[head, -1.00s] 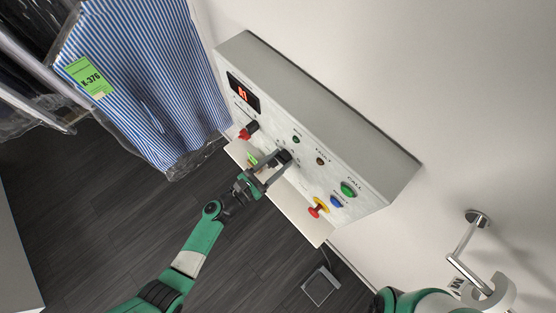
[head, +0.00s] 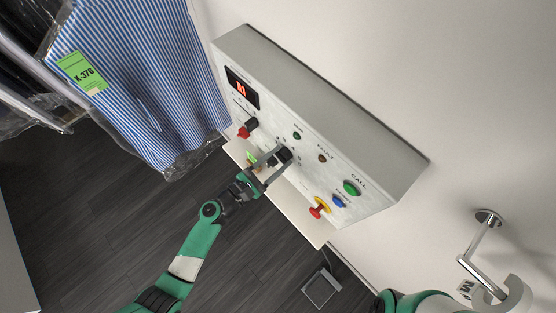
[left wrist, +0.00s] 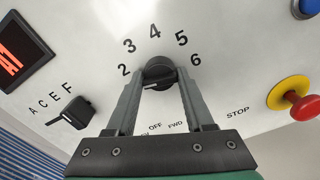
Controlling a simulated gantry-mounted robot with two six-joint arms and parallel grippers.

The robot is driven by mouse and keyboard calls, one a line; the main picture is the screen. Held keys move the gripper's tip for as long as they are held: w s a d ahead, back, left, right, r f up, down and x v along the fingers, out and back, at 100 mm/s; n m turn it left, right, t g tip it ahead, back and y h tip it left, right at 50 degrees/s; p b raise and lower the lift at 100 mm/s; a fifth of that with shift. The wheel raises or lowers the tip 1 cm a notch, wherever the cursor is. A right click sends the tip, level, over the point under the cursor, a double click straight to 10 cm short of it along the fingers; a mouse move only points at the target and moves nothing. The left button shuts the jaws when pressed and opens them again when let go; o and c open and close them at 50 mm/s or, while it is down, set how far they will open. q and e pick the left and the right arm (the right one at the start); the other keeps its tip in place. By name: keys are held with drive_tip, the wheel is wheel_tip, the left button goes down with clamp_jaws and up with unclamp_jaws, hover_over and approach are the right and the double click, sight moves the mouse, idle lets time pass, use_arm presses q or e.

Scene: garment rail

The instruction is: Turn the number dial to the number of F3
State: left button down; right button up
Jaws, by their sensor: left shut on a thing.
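The number dial (left wrist: 158,72) is a black knob on the pale control panel (head: 312,177). The numbers 2 to 6 show around it in the left wrist view; its lower left side is hidden by a finger. My left gripper (head: 277,161) is shut on the dial, one finger on each side, as the left wrist view (left wrist: 160,82) also shows. A short white mark shows low on the knob, but I cannot tell exactly which number it points at. The red display (left wrist: 12,55) seems to read A1.
A black letter dial (left wrist: 72,113) with A, C, E and F sits beside the number dial. A red stop button (head: 317,208), a blue button (head: 339,201) and a green button (head: 351,188) are further along the panel. A bagged striped shirt (head: 140,85) hangs to the left.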

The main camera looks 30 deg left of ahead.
use_arm(q)
drive_tip(key=m+b, duration=0.6)
drive_tip(key=m, duration=0.5)
drive_tip(key=shift+m, duration=0.3)
idle(0.3)
drive_tip(key=shift+c, duration=1.6)
unclamp_jaws()
drive_tip(key=shift+s, duration=0.1)
